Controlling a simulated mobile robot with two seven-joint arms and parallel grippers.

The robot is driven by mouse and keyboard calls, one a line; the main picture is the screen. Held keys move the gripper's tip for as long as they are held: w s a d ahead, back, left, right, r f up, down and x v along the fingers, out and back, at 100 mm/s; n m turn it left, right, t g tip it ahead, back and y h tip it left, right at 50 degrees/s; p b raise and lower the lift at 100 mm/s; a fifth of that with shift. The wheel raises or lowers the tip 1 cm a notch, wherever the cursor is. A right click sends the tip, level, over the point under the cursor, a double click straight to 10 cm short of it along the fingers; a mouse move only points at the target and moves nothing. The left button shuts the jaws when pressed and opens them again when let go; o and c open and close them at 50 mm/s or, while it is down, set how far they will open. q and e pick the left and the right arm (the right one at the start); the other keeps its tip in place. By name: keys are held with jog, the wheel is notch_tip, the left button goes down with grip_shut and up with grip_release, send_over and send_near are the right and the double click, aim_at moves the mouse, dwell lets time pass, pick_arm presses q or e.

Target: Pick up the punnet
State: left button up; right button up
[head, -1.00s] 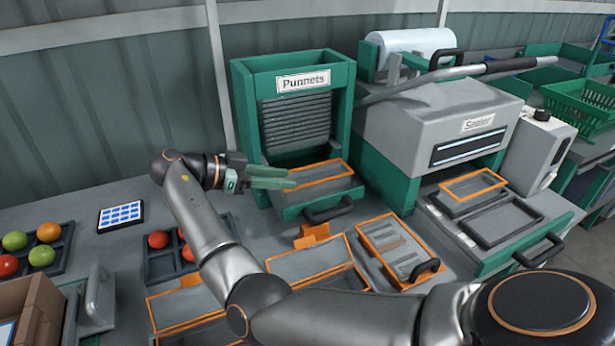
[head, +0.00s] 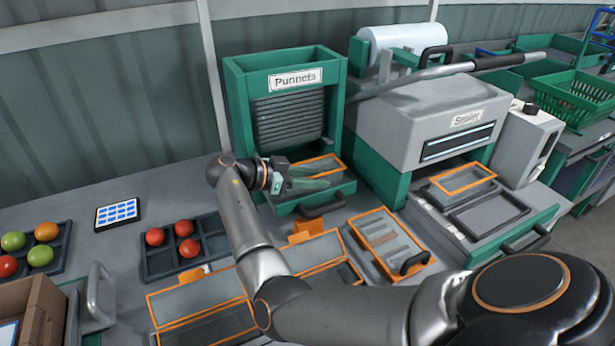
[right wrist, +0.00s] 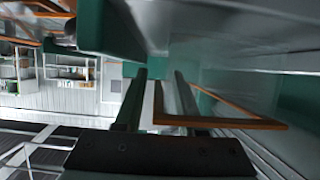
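A clear punnet with an orange rim (head: 325,161) sits in the outlet tray of the green dispenser (head: 229,110) labelled "Punnets". My right gripper (head: 312,184) is at the tray, at the near left side of this punnet. In the right wrist view its two fingers (right wrist: 158,98) stand apart, with a gap between them. The punnet's orange rim (right wrist: 235,123) shows close there; one edge appears in the gap and the rim runs right, past the right finger. I cannot tell whether a finger touches it. My left gripper is not in view.
The sealer (head: 425,115) stands to the right, with an orange-rimmed frame at its drawer. More orange-rimmed trays lie in front of the dispenser. Dark trays with tomatoes (head: 185,249), a tablet (head: 117,214) and a cardboard box (head: 38,310) are at left.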

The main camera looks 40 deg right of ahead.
grip_shut()
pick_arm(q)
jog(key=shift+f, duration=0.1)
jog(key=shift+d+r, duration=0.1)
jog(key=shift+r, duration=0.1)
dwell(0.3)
pick_arm(e)
jog(key=shift+r, duration=0.2)
